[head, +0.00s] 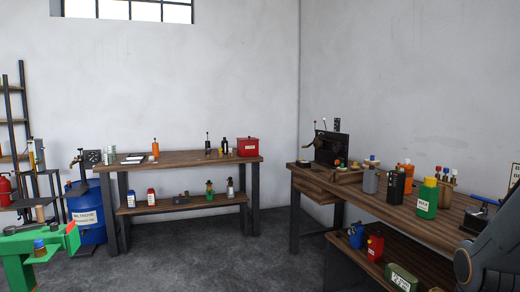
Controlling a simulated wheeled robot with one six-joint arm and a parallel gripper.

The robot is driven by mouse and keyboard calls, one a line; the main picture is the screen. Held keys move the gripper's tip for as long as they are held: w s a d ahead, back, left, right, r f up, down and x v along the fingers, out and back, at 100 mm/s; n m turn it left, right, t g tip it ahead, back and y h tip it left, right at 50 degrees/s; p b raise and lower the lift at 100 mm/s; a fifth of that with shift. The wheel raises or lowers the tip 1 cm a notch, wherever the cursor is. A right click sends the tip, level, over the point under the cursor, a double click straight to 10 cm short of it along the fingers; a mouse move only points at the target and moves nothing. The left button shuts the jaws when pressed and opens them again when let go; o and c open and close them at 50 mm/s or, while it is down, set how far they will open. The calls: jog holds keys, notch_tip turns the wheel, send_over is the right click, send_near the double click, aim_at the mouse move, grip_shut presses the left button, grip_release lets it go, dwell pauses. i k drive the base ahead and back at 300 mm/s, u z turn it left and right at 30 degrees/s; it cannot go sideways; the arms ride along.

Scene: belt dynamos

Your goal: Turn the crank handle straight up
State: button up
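A dark box-shaped machine (331,149) stands at the far left end of the right workbench, near the room's corner. A thin crank-like arm (308,146) sticks out from its left side, and short upright parts show at its top. It is too small to tell for sure which part is the crank handle or its exact angle. My gripper is not in view. Only a dark grey part of my arm shows at the lower right edge, far from the machine.
The right workbench (400,208) carries several bottles and cans, including a green bottle (427,198). A second bench (190,159) stands along the back wall with a red box (248,147). A blue barrel (86,212) and a green machine (18,250) are at left. The floor between is clear.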

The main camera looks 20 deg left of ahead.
aim_at(317, 143)
jog(key=u, duration=1.2)
jog(key=i, duration=2)
jog(key=u, duration=0.4)
jog(key=i, duration=3.55)
jog(key=z, duration=0.95)
jog(key=i, duration=0.95)
jog(key=z, duration=1.8)
jog(key=i, duration=1)
jog(key=z, duration=0.6)
jog(key=k, duration=0.45)
jog(key=z, duration=0.05)
